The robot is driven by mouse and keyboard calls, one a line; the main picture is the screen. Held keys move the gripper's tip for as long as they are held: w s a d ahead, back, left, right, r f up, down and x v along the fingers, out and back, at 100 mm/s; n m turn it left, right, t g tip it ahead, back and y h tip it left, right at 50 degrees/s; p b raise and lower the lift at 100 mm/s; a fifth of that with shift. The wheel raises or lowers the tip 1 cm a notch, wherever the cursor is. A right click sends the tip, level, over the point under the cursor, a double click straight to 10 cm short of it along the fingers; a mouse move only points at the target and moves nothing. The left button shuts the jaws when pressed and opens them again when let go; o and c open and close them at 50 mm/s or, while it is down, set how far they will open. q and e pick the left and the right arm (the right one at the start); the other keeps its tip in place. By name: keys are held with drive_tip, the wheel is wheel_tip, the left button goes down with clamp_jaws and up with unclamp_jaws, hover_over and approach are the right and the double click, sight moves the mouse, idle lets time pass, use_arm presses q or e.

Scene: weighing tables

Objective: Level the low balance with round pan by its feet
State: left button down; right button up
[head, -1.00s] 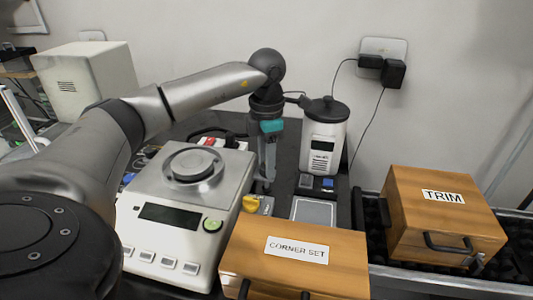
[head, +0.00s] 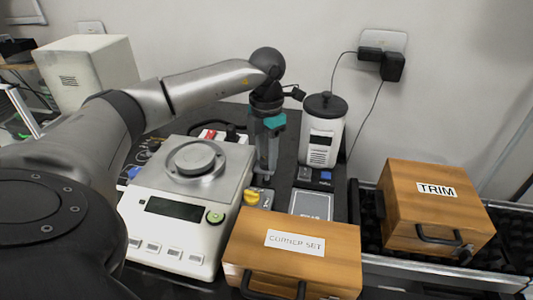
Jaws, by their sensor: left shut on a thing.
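The low balance (head: 171,239) stands on the dark table at left of centre, with a round metal pan (head: 193,157) on top. Its front has a dark display, several buttons and a round green spot (head: 215,216), too small to read. My left gripper (head: 264,180) points down close beside the balance's right side, towards the rear. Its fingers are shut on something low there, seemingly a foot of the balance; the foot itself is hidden. My right gripper is not in view.
A yellow knob-like part (head: 251,196) lies near my fingertips. A wooden CORNER SET box (head: 292,262) stands in front, a TRIM box (head: 437,210) at right. A white canister (head: 324,130) stands behind, a grey flat plate (head: 311,205) beside the fingers.

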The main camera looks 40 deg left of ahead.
sight(267, 160)
use_arm(q)
drive_tip(key=shift+c, duration=2.2)
unclamp_jaws()
drive_tip(key=shift+r, duration=0.15)
drive_tip(key=shift+a+r+p, duration=0.1)
drive_tip(key=shift+r+p, duration=0.7)
drive_tip(key=r+p, duration=0.5)
drive_tip(key=r, duration=0.1)
drive_tip(key=shift+d+r, duration=0.1)
drive_tip(key=shift+d, duration=0.1)
